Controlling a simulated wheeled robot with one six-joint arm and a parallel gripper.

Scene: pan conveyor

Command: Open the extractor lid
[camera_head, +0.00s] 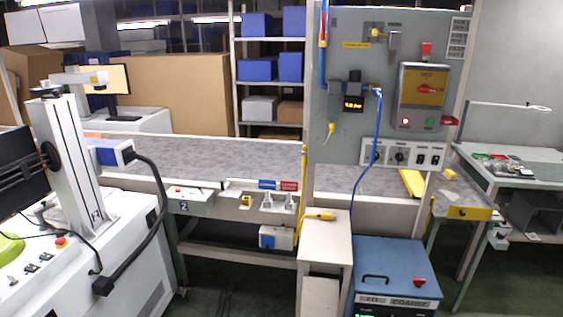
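A blue box-shaped unit (397,268) stands on the floor at the lower right, just right of a white stand. Its flat blue top looks closed and carries a black handle (375,278) on the left and a red knob (419,282) at the front right. This may be the extractor and its lid; the lettering on its front is too small to read surely. The bottom of the unit is cut off by the picture edge. My gripper is not in view.
A white stand (325,235) is beside the blue unit. A grey control panel (390,90) rises behind it, with a blue cable (377,140) hanging down. The grey conveyor (230,156) runs behind. A white machine (105,240) fills the left. Dark floor is free at lower centre.

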